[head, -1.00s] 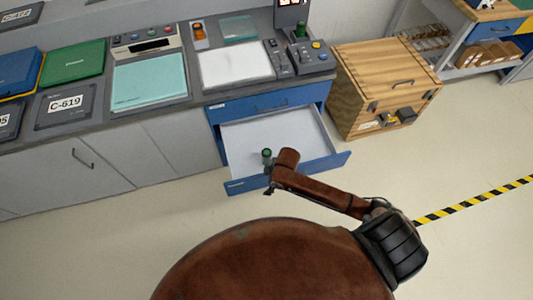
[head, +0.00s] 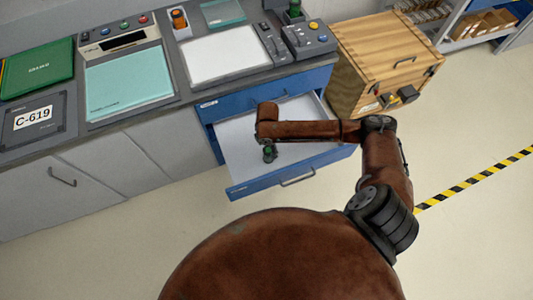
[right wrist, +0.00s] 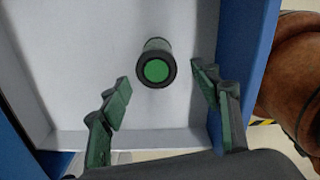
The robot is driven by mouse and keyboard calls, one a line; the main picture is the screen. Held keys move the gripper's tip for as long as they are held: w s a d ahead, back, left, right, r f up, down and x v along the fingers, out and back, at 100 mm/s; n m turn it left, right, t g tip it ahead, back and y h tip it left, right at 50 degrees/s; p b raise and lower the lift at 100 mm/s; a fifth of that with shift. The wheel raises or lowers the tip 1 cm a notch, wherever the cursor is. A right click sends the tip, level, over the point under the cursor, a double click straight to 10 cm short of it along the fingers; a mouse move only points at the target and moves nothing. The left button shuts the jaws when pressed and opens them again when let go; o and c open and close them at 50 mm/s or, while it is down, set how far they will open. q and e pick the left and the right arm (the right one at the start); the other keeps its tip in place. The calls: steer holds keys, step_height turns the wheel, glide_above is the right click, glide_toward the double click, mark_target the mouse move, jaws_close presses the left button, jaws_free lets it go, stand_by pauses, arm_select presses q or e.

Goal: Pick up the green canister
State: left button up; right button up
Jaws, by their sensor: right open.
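The green canister (head: 269,153), dark with a green top, stands in the open blue drawer (head: 290,178) near its front. In the right wrist view the canister (right wrist: 156,65) shows its round green end, just beyond and between the fingertips. My right gripper (right wrist: 160,78) is open, with one finger on each side of the canister's line and nothing held. In the head view the end of my right arm is over the drawer, and its wrist hides most of the gripper. My left gripper is not in view.
The drawer's blue side wall (right wrist: 258,65) is close to the right finger. A grey counter (head: 190,95) with a white pad (head: 220,56) and control boxes stands above the drawer. A wooden crate (head: 375,65) stands to the right. The floor in front is clear.

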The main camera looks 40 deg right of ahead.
mark_target(269, 149)
steer(key=f+b, duration=0.1)
steer(key=f, duration=0.1)
steer(key=d+f, duration=0.1)
steer(key=shift+f+b, duration=0.35)
steer(key=shift+b, duration=0.05)
steer(key=shift+f, duration=0.7)
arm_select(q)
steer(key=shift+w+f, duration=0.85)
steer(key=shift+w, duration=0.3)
arm_select(e)
steer(key=shift+w+r, duration=0.1)
steer(key=shift+c, duration=0.2)
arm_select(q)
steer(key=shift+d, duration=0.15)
arm_select(e)
steer(key=c, duration=1.3)
